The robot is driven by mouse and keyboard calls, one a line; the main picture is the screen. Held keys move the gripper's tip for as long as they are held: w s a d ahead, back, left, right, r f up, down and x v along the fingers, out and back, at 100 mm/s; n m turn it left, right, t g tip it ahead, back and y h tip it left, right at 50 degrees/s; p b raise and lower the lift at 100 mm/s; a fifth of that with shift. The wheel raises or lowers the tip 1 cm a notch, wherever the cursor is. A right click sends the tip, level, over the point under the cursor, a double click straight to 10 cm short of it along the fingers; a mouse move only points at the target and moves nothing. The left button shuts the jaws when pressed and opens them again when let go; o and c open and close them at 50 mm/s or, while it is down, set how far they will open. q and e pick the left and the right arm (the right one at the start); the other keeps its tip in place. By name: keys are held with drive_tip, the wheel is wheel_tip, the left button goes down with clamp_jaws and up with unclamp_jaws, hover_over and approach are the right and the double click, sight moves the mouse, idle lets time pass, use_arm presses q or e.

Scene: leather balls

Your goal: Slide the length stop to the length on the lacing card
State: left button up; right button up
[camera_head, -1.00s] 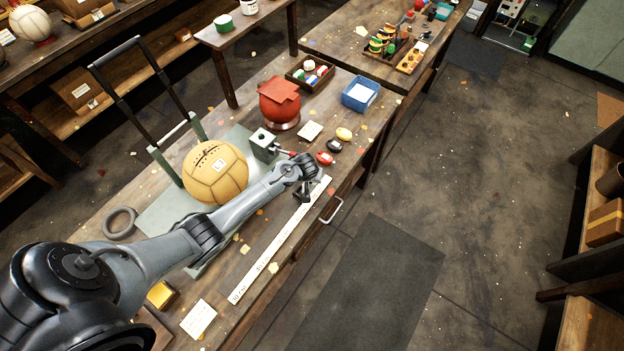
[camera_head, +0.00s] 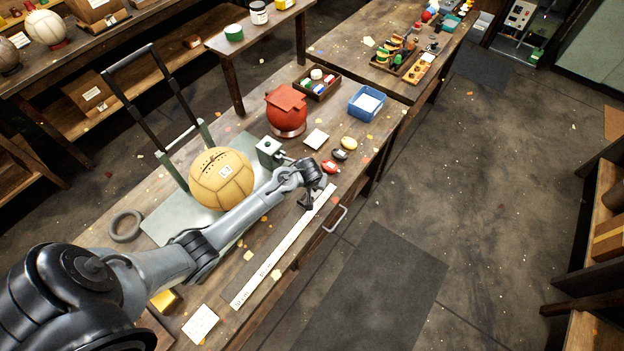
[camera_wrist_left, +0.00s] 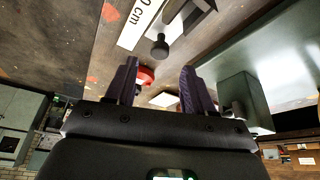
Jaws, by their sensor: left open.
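A long white measuring strip (camera_head: 285,246) lies along the table's front edge; its far end, marked "0 cm", shows in the left wrist view (camera_wrist_left: 140,22). There a dark round knob (camera_wrist_left: 159,46) stands on a small pale block beside the strip, likely the length stop. My left gripper (camera_head: 306,201) is over the strip's far end. In the left wrist view its open, empty fingers (camera_wrist_left: 159,70) are either side of the knob's line, apart from it. A white card with writing (camera_head: 200,322), possibly the lacing card, lies near the strip's near end; its text is unreadable. My right gripper is out of view.
A tan laced ball (camera_head: 221,178) sits behind my left forearm, near a green metal block (camera_head: 269,152). Red, black and yellow small items (camera_head: 340,155) lie beyond the gripper.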

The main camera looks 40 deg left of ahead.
sight(312, 198)
use_arm(q)
drive_tip(key=shift+v, duration=2.65)
drive_tip(key=w+f+n+b, duration=0.1)
drive_tip(key=f+b, duration=0.2)
drive_tip(key=w+a+f+n+y+b, duration=0.1)
drive_tip(key=f+n+b, duration=0.1)
drive_tip(key=f+b, duration=0.1)
drive_tip(key=w+f+n+g+b, duration=0.1)
drive_tip(key=f+b, duration=0.3)
drive_tip(key=shift+w+a, duration=0.3)
